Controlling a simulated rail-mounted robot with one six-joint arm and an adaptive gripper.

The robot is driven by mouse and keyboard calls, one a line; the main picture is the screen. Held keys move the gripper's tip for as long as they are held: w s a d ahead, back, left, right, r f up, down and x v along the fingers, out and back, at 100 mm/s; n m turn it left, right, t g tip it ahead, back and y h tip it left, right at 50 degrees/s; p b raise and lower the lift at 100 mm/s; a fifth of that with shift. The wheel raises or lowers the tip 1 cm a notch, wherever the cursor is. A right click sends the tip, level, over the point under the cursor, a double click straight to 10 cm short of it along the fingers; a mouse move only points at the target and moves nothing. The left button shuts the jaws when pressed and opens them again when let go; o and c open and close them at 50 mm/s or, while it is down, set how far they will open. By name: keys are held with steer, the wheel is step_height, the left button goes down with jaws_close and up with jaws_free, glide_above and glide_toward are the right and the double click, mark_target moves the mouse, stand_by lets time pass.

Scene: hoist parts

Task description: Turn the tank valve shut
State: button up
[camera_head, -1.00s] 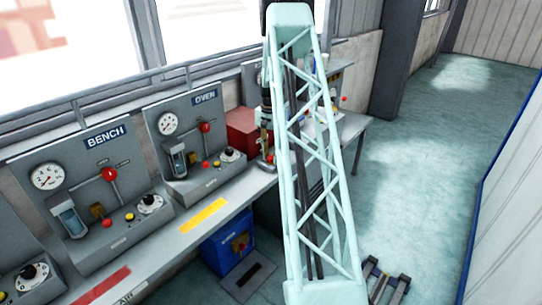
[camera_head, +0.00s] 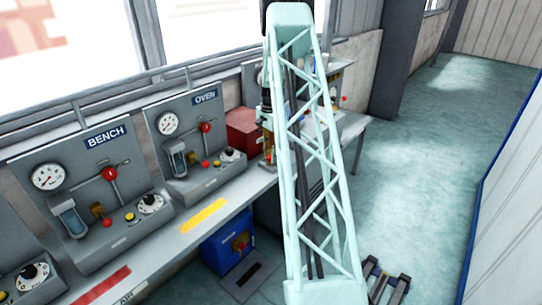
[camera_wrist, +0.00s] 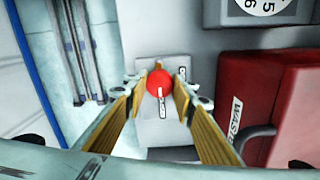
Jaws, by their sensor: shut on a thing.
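In the wrist view, a red ball knob (camera_wrist: 160,83) sits between the fingertips of my gripper (camera_wrist: 158,86), in front of a grey block with small labels (camera_wrist: 165,130). The fingers are shut on the knob from both sides. I take it for the tank valve's handle, but no tank label is readable. Its lever is hidden behind the ball, so its angle is unclear. In the head view, my gripper (camera_head: 268,148) shows only partly, left of my lattice mast. The mast hides most of the panel there.
A red waste box (camera_head: 242,130) stands near my gripper; it fills the right of the wrist view (camera_wrist: 283,85). The BENCH panel (camera_head: 75,160) and OVEN panel (camera_head: 185,120) stand along the bench to the left. A blue box (camera_head: 222,250) is below. The floor at right is open.

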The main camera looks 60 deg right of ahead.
steer(key=o, duration=0.8)
steer(key=shift+o, duration=0.2)
step_height(320, 180, up, 12)
stand_by(0.5)
stand_by(0.3)
steer(key=shift+a, duration=0.1)
